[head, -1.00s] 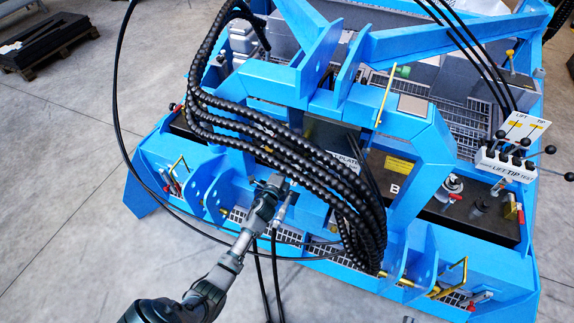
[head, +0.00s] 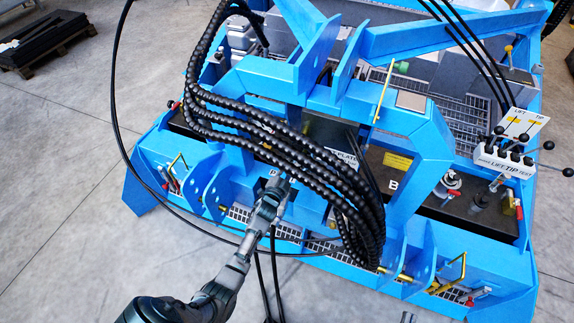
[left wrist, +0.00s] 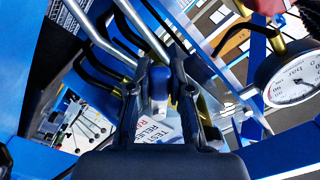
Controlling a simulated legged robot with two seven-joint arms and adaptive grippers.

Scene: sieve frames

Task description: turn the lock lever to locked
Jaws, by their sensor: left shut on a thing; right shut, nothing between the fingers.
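My left gripper (head: 280,183) reaches in from the bottom left in the head view, at the front of the blue frame (head: 300,215), just under the thick black hose bundle (head: 300,165). In the left wrist view, the left gripper (left wrist: 160,88) is shut on a small lever with a blue end (left wrist: 160,82), which sits between the fingers. In the head view the gripper hides this lever. I cannot read its locked or unlocked marking. My right gripper is not clearly in view.
Hoses arch over the left gripper and hang close to it. A lever block marked LIFT and TIP (head: 505,162) stands at the right. In the left wrist view a round gauge (left wrist: 293,80) is at the right and metal pipes (left wrist: 140,35) cross above. Grey floor (head: 60,150) is free at left.

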